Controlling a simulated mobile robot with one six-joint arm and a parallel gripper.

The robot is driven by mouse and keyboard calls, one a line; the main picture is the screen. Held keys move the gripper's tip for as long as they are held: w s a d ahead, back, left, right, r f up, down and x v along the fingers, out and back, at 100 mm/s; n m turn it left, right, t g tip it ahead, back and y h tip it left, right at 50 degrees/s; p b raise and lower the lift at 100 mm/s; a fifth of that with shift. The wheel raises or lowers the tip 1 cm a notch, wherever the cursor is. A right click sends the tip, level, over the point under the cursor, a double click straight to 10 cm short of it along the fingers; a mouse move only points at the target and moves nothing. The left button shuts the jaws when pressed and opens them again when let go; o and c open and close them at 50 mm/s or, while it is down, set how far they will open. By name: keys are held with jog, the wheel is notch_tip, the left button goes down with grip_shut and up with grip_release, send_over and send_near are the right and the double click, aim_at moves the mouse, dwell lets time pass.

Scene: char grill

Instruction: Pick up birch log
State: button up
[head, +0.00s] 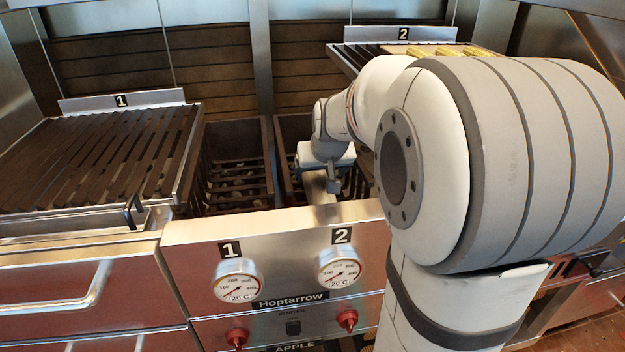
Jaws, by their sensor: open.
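My gripper (333,184) points down into the right-hand fire basket (284,157), between the two grill grates. A pale beige piece (317,188), which looks like the birch log, shows right beside and below the gripper finger. Most of it is hidden by the gripper and the basket's front edge. The jaws are open. I cannot tell whether the fingers are around the log or only beside it.
A left fire basket (237,180) holds dark lumps. Grill grate 1 (90,160) is at the left. Grate 2 (350,58) is at the back right, with yellowish pieces (482,52) near it. The steel front panel (285,240) carries two gauges and red knobs. My arm hides much of the right side.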

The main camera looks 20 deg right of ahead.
aim_at(317, 174)
jog(key=x, duration=0.4)
jog(key=shift+w+a+f, duration=0.15)
jog(key=shift+w+f, duration=0.1)
jog(key=shift+w, duration=0.15)
jog(key=shift+c, duration=0.4)
jog(key=c, duration=1.3)
